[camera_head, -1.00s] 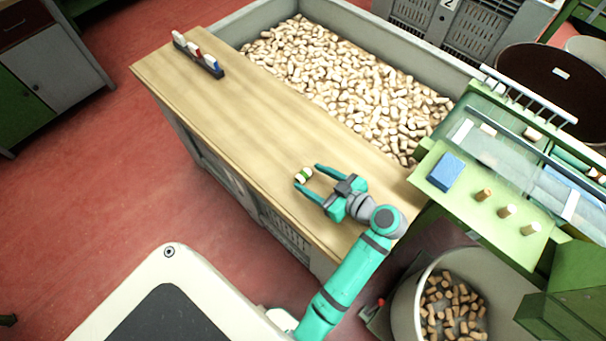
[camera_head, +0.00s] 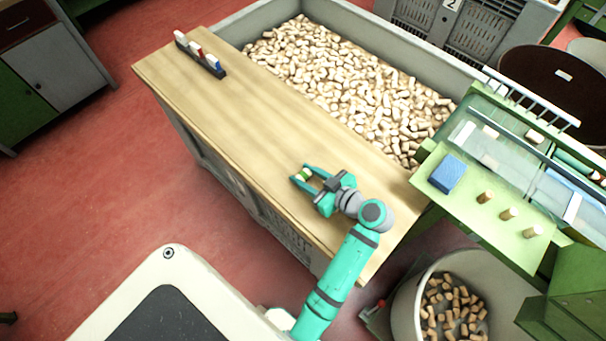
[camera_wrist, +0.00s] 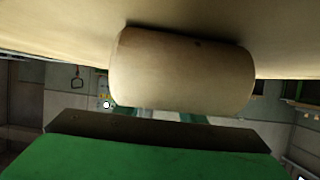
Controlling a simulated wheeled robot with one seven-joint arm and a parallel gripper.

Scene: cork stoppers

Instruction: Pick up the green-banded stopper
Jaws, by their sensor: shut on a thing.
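The green-banded stopper (camera_head: 302,175) is a small pale cork with a green band, low at the wooden bench top (camera_head: 235,120). My gripper (camera_head: 301,174) is shut on it, with one finger on each side. In the wrist view the pale side of the stopper (camera_wrist: 180,70) fills the middle, with a small dark spot near its upper edge. Its green band does not show there. A green finger with a dark pad lies below it in that view. I cannot tell whether the stopper still touches the bench top.
A rack with white, red and blue-marked pieces (camera_head: 201,56) stands at the bench's far left. A big bin of corks (camera_head: 345,85) lies behind. At right, a green machine table holds a blue block (camera_head: 447,174) and three standing corks. The bench's middle is clear.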

